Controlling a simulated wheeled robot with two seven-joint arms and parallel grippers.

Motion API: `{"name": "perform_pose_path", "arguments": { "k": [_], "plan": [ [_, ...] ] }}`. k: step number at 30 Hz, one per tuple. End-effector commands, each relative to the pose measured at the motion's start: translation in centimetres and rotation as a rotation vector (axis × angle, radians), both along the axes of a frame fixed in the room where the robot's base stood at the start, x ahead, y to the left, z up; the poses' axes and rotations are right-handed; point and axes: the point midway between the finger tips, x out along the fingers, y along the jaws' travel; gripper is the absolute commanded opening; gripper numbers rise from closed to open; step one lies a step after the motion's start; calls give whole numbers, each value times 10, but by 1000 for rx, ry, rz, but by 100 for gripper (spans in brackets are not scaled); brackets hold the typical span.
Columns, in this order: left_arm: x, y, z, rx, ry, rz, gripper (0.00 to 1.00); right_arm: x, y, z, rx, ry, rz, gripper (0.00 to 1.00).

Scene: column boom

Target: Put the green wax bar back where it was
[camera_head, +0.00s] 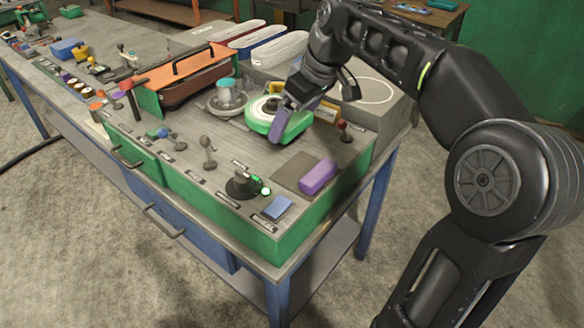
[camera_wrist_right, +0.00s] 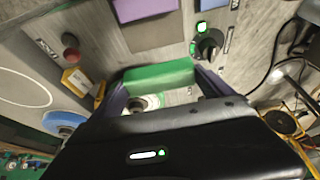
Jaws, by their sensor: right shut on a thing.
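The green wax bar (camera_wrist_right: 160,75) is held between the purple fingers of my right gripper (camera_wrist_right: 163,88) in the right wrist view. In the head view my right gripper (camera_head: 296,112) points down beside a round white-topped wheel (camera_head: 263,108), with green (camera_head: 297,124) showing at its fingers. From these views I cannot tell if the bar touches anything below. A darker bare square (camera_head: 297,168) lies on the bench top in front of the gripper, beside a purple bar (camera_head: 318,177). The square also shows in the wrist view (camera_wrist_right: 152,32). My left gripper is out of view.
A black knob (camera_head: 242,184), a blue block (camera_head: 278,208) and a grey lever (camera_head: 208,150) stand in front. An orange-lidded box (camera_head: 185,75) is to the left.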

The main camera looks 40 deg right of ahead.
Motion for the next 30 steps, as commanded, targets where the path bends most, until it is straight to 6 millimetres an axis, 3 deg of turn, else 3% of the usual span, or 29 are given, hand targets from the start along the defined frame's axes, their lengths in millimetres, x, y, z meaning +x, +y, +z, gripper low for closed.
{"name": "perform_pose_path", "arguments": {
  "k": [4, 12, 24, 30],
  "plan": [
    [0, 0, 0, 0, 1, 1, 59, 0, 0, -11, 0, 1, 0, 50],
    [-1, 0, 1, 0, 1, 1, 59, -1, 0, -56, 1, 1, -1, 50],
    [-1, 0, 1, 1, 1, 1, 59, 0, 0, -64, 0, 0, 0, 50],
    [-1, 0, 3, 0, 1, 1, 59, -1, 0, -90, 1, 4, 0, 50]
  ]
}}
